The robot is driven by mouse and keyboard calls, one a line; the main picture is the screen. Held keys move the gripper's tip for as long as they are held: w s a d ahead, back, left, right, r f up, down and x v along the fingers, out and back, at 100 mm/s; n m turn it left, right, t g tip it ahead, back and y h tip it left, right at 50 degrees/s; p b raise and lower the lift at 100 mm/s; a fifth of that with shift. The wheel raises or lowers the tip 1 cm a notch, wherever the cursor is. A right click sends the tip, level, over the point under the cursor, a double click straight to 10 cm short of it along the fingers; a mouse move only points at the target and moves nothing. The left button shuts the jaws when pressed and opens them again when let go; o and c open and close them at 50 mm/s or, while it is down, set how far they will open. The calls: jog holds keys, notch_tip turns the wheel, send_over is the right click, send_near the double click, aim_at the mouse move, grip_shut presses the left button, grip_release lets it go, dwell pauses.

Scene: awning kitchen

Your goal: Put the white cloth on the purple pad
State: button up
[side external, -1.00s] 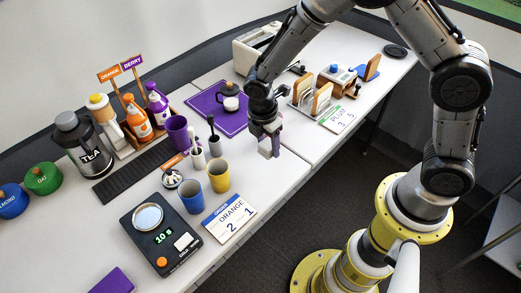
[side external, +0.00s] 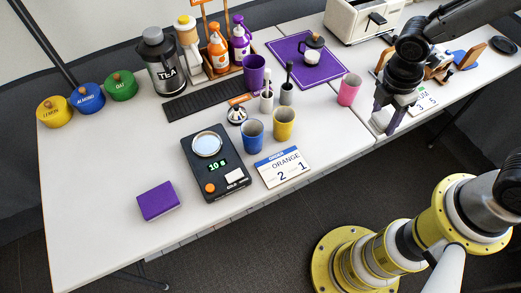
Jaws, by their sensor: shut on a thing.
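The purple pad (side external: 284,57) lies flat toward the back of the table, with a dark pot (side external: 314,41) and a small white item (side external: 312,57) on it. My gripper (side external: 384,124) is right of the pad and toward the front, near the seam between the table tops. It points down, with its fingers close together on something slim and pale that I cannot make out clearly. I cannot pick out the white cloth with certainty. The fingers hide most of what is between them.
A pink cup (side external: 349,89) stands between the pad and my gripper. Yellow (side external: 284,124) and blue (side external: 252,136) cups, a scale (side external: 215,161) and a purple block (side external: 158,201) are left. The front left table is clear.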

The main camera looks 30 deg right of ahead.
jog(key=m, duration=0.3)
jog(key=shift+w+a+r+m+g, duration=0.15)
jog(key=shift+m+g, duration=0.25)
jog(key=shift+m, duration=0.8)
jog(key=w+a+r+m+y, duration=0.1)
jog(key=w+a+r+m, duration=0.15)
jog(key=a+m, duration=0.65)
jog(key=w+a+r+m+t+y, duration=0.1)
jog(key=w+a+m, duration=0.3)
jog(key=a+m, duration=0.5)
jog(key=w+a+r+m+y, duration=0.25)
jog(key=a+m, duration=0.35)
jog(key=m, duration=0.5)
jog(key=a+m, duration=0.2)
jog(key=a, duration=0.4)
jog(key=n, duration=0.1)
send_over(167, 195)
jog(key=shift+h, duration=0.45)
jog(key=f, duration=1.2)
jog(key=shift+d+f, duration=0.35)
jog(key=shift+f, duration=0.05)
jog(key=shift+a+f, duration=0.1)
jog(key=shift+f, duration=1.65)
